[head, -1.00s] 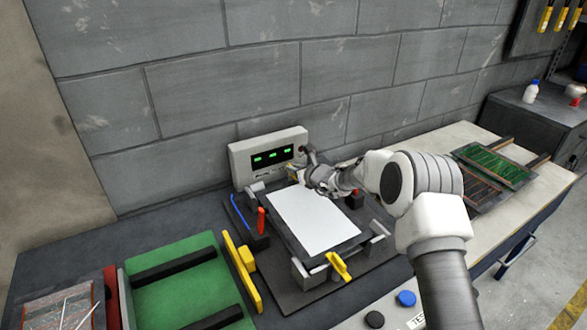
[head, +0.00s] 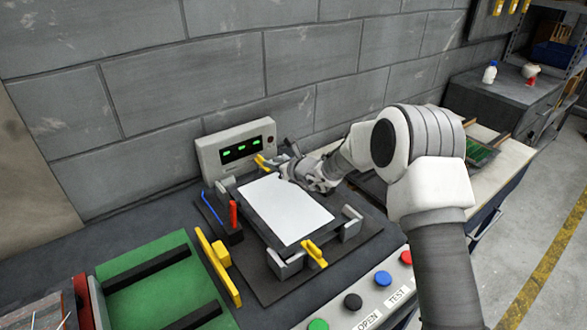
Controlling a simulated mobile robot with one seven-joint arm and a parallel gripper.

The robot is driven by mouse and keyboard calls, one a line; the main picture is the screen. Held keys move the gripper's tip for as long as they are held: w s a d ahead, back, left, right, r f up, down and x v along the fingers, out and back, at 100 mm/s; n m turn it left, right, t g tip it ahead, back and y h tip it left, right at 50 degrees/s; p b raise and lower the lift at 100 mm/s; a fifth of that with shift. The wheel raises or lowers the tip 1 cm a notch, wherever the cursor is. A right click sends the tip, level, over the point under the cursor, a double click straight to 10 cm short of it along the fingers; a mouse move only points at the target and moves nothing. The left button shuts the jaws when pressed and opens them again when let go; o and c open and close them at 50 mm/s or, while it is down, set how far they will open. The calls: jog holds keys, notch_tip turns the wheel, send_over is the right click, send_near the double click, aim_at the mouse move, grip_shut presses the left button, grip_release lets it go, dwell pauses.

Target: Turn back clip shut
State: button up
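The test fixture holds a flat white panel (head: 287,212) on a dark base plate (head: 262,279). The yellow back clip (head: 263,162) stands at the panel's far edge, just in front of the display box. A yellow front clip (head: 314,253) is at the near edge. My gripper (head: 284,166) is low over the panel's far right corner, just right of the back clip. Its fingertips are small and partly hidden by the wrist, so I cannot tell whether they are open or touch the clip.
A grey display box (head: 236,151) with green readouts stands behind the fixture. A red handle (head: 233,214), a yellow bar (head: 218,265) and a green tray (head: 150,265) lie left. Coloured buttons (head: 382,278) line the front right. My arm covers the right side.

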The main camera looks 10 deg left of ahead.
jog(key=v, duration=1)
jog(key=shift+d, duration=0.2)
jog(key=shift+s+d, duration=0.15)
jog(key=shift+s, duration=0.05)
